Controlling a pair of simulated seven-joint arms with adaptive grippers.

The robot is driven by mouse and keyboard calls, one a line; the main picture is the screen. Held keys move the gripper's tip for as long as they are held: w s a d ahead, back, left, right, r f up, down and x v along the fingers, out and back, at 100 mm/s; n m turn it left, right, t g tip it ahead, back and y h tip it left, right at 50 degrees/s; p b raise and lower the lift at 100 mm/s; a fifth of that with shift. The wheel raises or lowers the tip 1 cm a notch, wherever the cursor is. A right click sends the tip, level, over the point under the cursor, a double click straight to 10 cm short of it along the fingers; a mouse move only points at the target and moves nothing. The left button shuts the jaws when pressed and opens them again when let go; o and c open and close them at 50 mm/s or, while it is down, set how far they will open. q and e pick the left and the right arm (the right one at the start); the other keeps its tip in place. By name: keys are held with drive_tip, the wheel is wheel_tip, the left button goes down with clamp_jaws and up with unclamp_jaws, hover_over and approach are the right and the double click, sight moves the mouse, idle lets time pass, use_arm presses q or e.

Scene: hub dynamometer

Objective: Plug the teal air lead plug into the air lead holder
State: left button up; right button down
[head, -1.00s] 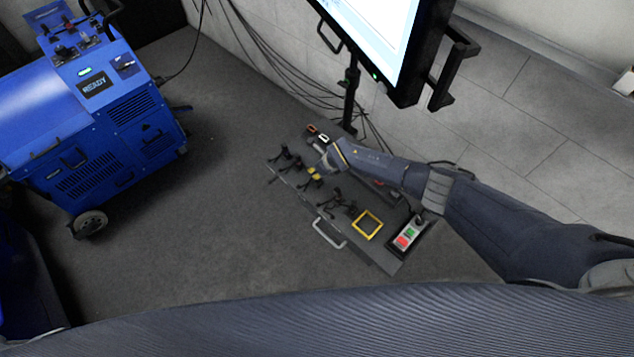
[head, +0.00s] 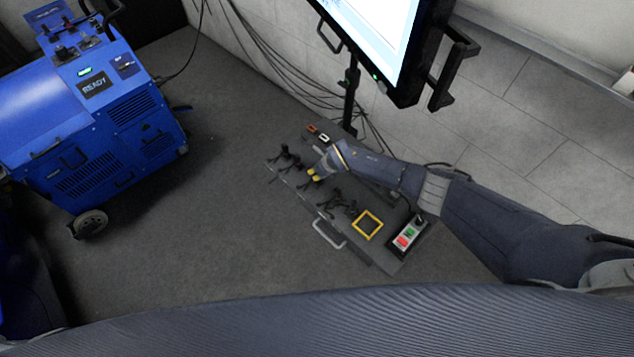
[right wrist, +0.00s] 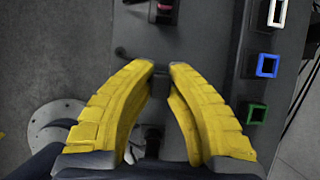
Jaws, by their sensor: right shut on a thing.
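My right gripper (head: 315,175) is over the far left part of the dark bench panel (head: 378,256). In the right wrist view its yellow fingers (right wrist: 160,72) have their tips close together on a small dark piece (right wrist: 159,87). The fingers hide most of this piece. No teal colour shows on it, so I cannot tell whether it is the air lead plug. I cannot pick out the air lead holder with certainty. Black upright holders (head: 286,153) stand on the panel beside the gripper. My left gripper is not in view.
Blue (right wrist: 267,66), green (right wrist: 256,113) and white (right wrist: 277,13) square frames line the panel's right side. A yellow square frame (head: 357,230) and a button box (head: 407,238) sit nearer. A monitor (head: 385,40) rises behind. A blue cart (head: 110,140) stands left; floor between is clear.

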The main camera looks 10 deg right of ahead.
drive_tip(key=shift+f, duration=1)
drive_tip(key=c, duration=1.3)
unclamp_jaws()
drive_tip(key=shift+r, duration=0.1)
drive_tip(key=shift+v, duration=5.95)
